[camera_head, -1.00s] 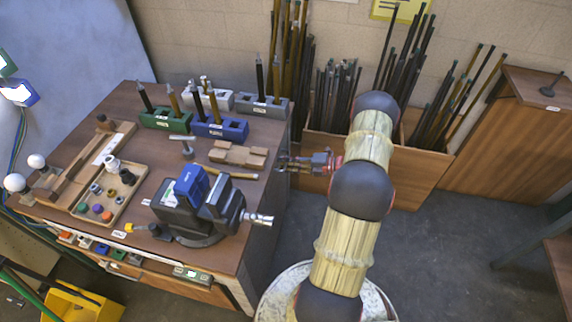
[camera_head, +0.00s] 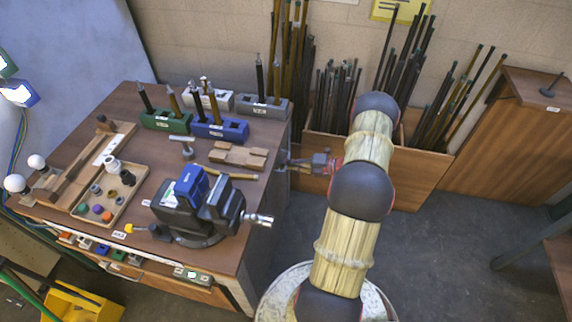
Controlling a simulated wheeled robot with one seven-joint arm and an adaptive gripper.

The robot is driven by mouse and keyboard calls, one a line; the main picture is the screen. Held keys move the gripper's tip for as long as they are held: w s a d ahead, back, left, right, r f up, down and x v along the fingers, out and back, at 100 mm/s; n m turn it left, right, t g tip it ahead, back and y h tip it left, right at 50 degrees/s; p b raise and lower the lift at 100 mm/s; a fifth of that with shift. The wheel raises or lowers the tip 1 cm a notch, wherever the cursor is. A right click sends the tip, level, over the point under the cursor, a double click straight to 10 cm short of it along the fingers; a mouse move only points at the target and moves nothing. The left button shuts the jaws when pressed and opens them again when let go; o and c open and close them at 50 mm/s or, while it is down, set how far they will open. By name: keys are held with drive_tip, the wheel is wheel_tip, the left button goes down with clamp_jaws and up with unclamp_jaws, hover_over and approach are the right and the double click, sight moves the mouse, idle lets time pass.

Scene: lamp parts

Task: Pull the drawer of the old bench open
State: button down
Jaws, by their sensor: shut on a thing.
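The old wooden bench (camera_head: 95,198) fills the left half of the view. Most of the bench's right side is dark and seen at a steep angle, so any drawer front there is not clear.
A vise (camera_head: 205,205) stands at the bench's near right corner, its handle jutting past the edge. Tool blocks (camera_head: 222,130) and a parts tray (camera_head: 113,202) are on top. A wooden crate (camera_head: 415,178) of rods stands behind my arm.

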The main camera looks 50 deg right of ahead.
drive_tip(key=shift+s, duration=0.15)
drive_tip(key=f+p+v, duration=0.1)
drive_tip(key=f+v, duration=0.1)
drive_tip(key=v, duration=0.9)
drive_tip(key=s+f+p+v, duration=0.1)
drive_tip(key=f+v, duration=0.2)
drive_tip(key=v, duration=0.8)
drive_tip(key=shift+s+d+p, duration=0.3)
drive_tip(key=shift+d+p, duration=0.1)
drive_tip(key=shift+d, duration=0.15)
drive_tip(key=c, duration=2)
unclamp_jaws()
drive_tip(key=v, duration=1.2)
drive_tip(key=shift+d, duration=0.1)
